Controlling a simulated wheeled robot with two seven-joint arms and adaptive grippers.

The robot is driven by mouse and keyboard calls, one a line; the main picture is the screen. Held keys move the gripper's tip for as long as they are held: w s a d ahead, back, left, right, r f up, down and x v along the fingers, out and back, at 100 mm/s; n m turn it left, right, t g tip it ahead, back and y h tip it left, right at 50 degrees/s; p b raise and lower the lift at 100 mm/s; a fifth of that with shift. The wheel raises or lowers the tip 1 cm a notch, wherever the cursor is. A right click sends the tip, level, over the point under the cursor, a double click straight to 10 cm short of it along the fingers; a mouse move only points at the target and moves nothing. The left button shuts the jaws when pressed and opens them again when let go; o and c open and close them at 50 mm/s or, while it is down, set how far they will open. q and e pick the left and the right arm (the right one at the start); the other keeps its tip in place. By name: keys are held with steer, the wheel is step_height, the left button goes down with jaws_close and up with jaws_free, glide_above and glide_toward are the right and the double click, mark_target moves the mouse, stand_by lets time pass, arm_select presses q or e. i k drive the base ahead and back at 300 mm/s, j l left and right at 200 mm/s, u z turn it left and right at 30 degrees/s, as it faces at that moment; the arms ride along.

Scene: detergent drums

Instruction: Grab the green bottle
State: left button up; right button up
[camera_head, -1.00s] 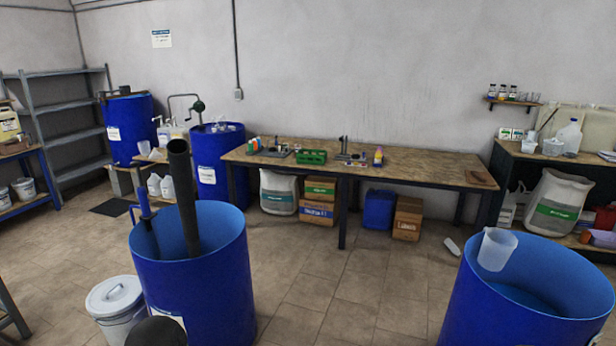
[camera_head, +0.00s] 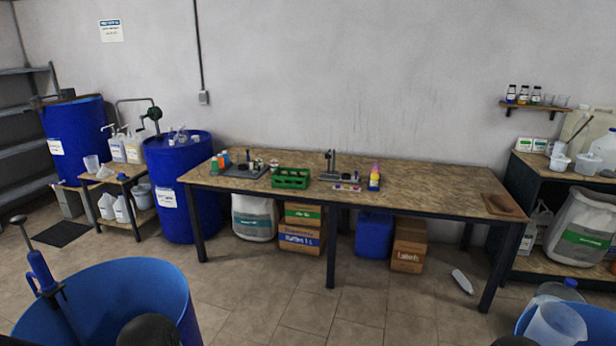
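A small green item (camera_head: 214,166), perhaps the green bottle, stands at the left end of the wooden worktable (camera_head: 430,185). It is too small to make out its shape. Small orange and blue items (camera_head: 224,158) stand close beside it. A green crate (camera_head: 291,178) sits further right on the same table. Neither of my grippers can be made out in the view. Dark rounded parts at the bottom edge seem to be mine.
An open blue drum (camera_head: 150,285) with a blue-handled tool stands at front left. Another drum (camera_head: 590,318) with a clear jug (camera_head: 556,326) is at front right. Floor (camera_head: 350,305) between them is open. A white bottle (camera_head: 462,281) lies near the table's right leg.

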mark_target(214, 166)
steer(key=i, duration=1)
steer(key=i+l+u, duration=0.1)
steer(key=i, duration=0.9)
steer(key=i+u, duration=0.7)
steer(key=i, duration=0.15)
steer(key=i+l+u, duration=0.35)
steer(key=i+j, duration=0.1)
